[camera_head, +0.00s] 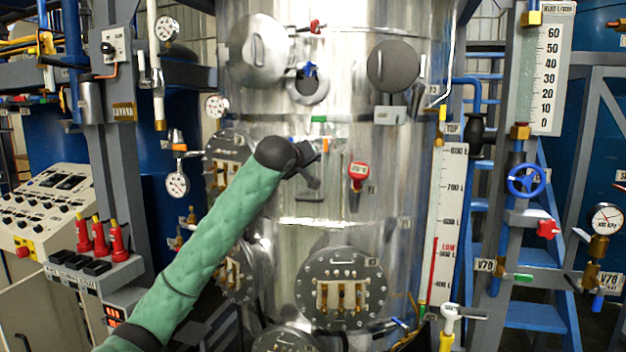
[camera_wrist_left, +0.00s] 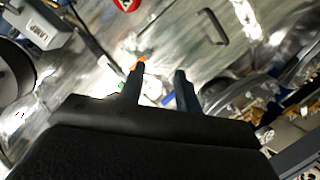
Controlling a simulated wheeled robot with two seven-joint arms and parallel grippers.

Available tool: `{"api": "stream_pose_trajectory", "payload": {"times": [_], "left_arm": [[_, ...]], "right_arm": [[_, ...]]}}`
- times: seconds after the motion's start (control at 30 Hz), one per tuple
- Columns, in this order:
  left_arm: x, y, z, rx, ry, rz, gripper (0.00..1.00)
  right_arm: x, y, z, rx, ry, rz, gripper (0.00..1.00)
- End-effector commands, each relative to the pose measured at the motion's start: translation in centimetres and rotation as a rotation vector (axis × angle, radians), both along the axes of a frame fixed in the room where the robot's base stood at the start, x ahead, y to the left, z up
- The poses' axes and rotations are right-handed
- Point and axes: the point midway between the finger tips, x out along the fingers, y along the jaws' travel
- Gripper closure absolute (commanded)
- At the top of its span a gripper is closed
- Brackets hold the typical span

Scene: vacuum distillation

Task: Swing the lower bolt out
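My left gripper (camera_head: 312,165) is in front of the shiny steel vessel (camera_head: 375,200), at the end of my green-sleeved arm. In the left wrist view its two dark fingers (camera_wrist_left: 158,76) stand apart, with no object clearly held between them. A small orange part (camera_head: 325,146) shows beside the gripper; an orange part also shows by the left finger's tip in the wrist view (camera_wrist_left: 141,62). A blue part (camera_wrist_left: 168,100) shows between the fingers. I cannot tell which part is the lower bolt; the gripper may hide it. My right gripper is not in view.
A red-handled fitting (camera_head: 358,172) sticks out right of the gripper. A round bolted flange (camera_head: 341,288) is lower on the vessel. A thin metal handle (camera_wrist_left: 215,30) shows in the wrist view. A control panel (camera_head: 45,208) stands left and a blue valve wheel (camera_head: 526,180) right.

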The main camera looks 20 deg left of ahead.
Motion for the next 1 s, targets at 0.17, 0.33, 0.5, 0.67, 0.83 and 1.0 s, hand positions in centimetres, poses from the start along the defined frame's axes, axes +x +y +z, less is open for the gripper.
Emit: {"api": "stream_pose_trajectory", "payload": {"times": [0.17, 0.33, 0.5, 0.67, 0.83, 1.0], "left_arm": [[0.0, -0.8, -2.4, 0.022, 0.024, -0.013, 0.67], [-0.1, -1.2, -3.7, 0.036, 0.037, -0.020, 0.67], [-0.2, -1.4, -4.1, 0.041, 0.041, -0.022, 0.67], [-0.1, -1.4, -4.1, 0.041, 0.041, -0.022, 0.67], [-0.1, -1.4, -4.1, 0.041, 0.041, -0.022, 0.86], [-0.3, -1.4, -3.5, 0.041, 0.027, -0.022, 1.00]], "right_arm": [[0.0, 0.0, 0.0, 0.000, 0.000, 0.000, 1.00], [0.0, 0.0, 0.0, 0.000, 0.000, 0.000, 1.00], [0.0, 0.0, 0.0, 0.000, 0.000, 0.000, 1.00], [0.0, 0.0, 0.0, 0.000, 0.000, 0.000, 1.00], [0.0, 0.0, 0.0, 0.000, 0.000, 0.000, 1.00], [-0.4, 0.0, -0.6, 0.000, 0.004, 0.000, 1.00]]}}
